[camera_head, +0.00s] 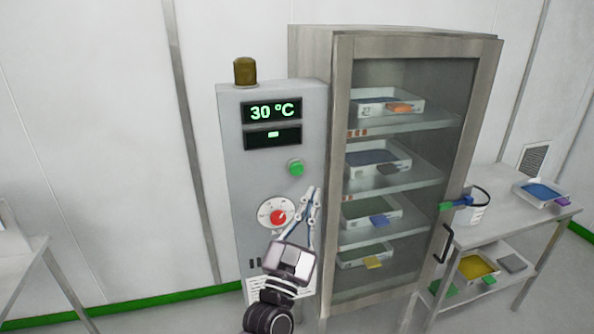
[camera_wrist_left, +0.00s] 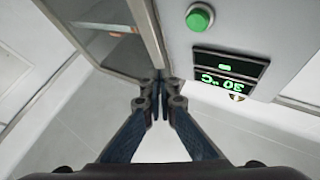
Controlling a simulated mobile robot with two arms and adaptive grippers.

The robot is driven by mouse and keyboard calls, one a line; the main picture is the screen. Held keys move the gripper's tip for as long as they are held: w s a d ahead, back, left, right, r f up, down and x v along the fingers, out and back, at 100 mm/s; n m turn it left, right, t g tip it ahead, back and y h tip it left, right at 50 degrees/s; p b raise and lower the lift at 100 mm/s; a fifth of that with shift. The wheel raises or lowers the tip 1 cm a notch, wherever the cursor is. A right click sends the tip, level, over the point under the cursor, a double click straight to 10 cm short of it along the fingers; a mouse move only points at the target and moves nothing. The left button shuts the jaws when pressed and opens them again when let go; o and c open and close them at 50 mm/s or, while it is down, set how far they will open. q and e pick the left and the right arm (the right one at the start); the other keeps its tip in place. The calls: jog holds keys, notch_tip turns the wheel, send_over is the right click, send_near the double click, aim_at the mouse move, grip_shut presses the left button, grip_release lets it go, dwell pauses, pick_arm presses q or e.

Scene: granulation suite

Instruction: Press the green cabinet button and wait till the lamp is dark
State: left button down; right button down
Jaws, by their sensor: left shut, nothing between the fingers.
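The green button (camera_head: 295,167) is on the front of the grey control box (camera_head: 234,150), below two displays. It also shows at the top of the left wrist view (camera_wrist_left: 199,17). The lamp (camera_head: 245,71) on top of the box is a dull brown-amber and looks unlit. My left gripper (camera_head: 316,192) is in front of the box, below and slightly right of the button in the head view. Its fingers are shut and empty, with the tips (camera_wrist_left: 160,78) together in the left wrist view. The tips appear apart from the button. My right gripper is not in view.
The upper display (camera_head: 271,112) reads 30 °C; the lower one shows a green dash. A red-knobbed dial (camera_head: 278,217) is left of my gripper. A glass-door cabinet (camera_head: 483,95) with several trays adjoins the box. A table (camera_head: 500,232) holding a bucket and tray stands right.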

aim_at(298, 178)
pick_arm(q)
jog(key=w+a+b, duration=0.1)
jog(key=w+b, duration=0.1)
jog(key=w+a+b, duration=0.1)
jog(key=w+b, duration=0.1)
jog(key=w, duration=0.1)
jog(key=w+b, duration=0.1)
jog(key=w, duration=0.2)
jog(key=shift+w+a+b, duration=0.2)
jog(key=shift+a+b, duration=0.2)
dwell(1.1)
jog(key=shift+w, duration=0.15)
jog(key=shift+w+a, duration=0.15)
jog(key=shift+w, duration=0.1)
